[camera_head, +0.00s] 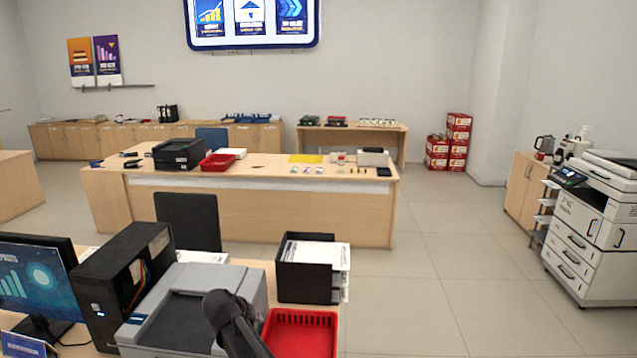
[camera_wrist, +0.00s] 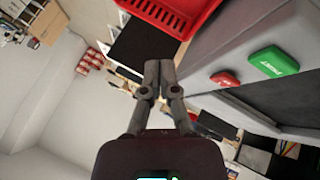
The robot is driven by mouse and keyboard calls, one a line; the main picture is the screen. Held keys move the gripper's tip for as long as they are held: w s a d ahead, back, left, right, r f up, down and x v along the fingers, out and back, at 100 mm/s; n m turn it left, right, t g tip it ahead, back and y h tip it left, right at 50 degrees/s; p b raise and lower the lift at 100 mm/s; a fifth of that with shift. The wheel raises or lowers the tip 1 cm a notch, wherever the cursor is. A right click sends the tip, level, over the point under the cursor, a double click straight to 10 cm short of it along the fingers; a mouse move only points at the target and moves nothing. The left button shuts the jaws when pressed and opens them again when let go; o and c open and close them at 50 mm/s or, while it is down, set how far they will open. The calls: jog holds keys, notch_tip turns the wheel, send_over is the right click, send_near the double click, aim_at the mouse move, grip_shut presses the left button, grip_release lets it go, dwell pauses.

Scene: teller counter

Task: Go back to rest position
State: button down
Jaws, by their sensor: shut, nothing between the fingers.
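My gripper (camera_wrist: 157,80) is shut and empty in the wrist view, its two fingers meeting at the tips. That view is tilted, with the room turned on its side. In the head view a dark part of my arm (camera_head: 232,318) rises at the bottom centre, in front of the grey printer (camera_head: 190,300) and beside the red tray (camera_head: 300,335). The gripper's fingers cannot be made out there. The red tray also shows at the top of the wrist view (camera_wrist: 175,18), apart from the fingers.
A black paper tray (camera_head: 305,285), a black computer tower (camera_head: 115,280) and a monitor (camera_head: 35,285) stand on the near counter. In the wrist view, a green button (camera_wrist: 273,62) and a red button (camera_wrist: 225,79) sit on a grey surface. Open floor (camera_head: 440,270) lies at the right.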

jog(key=s+d+f+m+g, duration=0.1)
jog(key=s+d+g, duration=0.15)
jog(key=d, duration=0.75)
jog(key=s+d+f+m+g, duration=0.1)
jog(key=s+d+f, duration=0.15)
jog(key=d, duration=0.75)
jog(key=s+d+m+g+y, duration=0.1)
jog(key=s+d+g+y, duration=0.2)
jog(key=s+d, duration=0.8)
jog(key=d+y, duration=0.1)
jog(key=d, duration=0.2)
jog(key=shift+s+d+f+m, duration=0.3)
jog(key=shift+s+d, duration=0.1)
